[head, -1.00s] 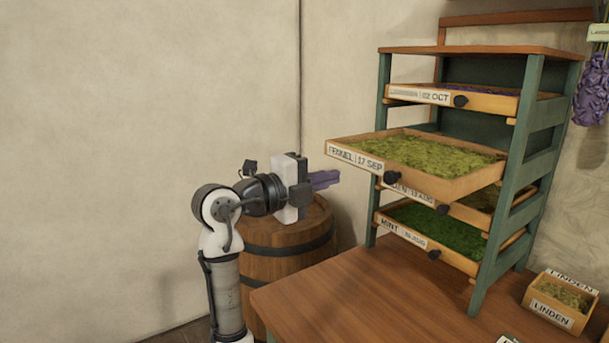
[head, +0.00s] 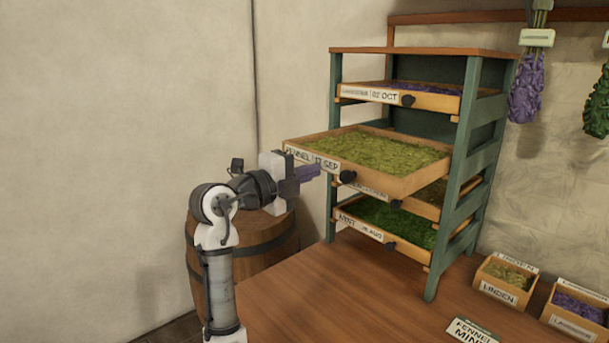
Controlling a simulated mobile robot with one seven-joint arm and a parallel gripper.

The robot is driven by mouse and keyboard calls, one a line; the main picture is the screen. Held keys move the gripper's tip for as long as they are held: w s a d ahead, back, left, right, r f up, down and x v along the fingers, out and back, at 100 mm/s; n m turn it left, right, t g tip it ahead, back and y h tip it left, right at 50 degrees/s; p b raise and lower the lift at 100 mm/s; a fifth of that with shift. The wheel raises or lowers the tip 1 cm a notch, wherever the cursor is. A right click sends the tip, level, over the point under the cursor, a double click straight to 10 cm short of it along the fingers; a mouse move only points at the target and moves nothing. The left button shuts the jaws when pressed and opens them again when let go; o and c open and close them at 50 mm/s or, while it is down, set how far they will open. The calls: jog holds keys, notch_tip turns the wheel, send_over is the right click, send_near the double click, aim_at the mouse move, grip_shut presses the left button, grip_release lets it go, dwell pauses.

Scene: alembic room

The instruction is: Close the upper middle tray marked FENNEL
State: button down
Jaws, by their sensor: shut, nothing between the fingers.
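The tray marked FENNEL 17 SEP (head: 412,186) is the second from the top in the green rack (head: 467,170). It is filled with green herb and sticks well out of the rack towards the front left. A dark round knob (head: 347,177) is on its front. My gripper (head: 318,170) is shut and empty, with its purple fingers pointing right. In the picture its fingertips lie at the tray's front, just left of the knob. I cannot tell whether they touch it.
A lavender tray (head: 433,101) above and a MINT tray (head: 408,249) below sit in the rack, with another partly hidden between. A barrel (head: 265,245) stands behind my arm. Boxes of linden (head: 497,295) and lavender (head: 573,327) stand on the wooden table (head: 340,300), whose front left is clear.

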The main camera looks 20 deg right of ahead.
aim_at(367, 151)
jog(key=b+x, duration=0.1)
jog(key=x, duration=1.7)
jog(key=shift+d+b, duration=0.15)
jog(key=shift+b, duration=0.15)
jog(key=shift+w+d, duration=0.1)
jog(key=shift+d, duration=0.1)
jog(key=shift+r, duration=0.15)
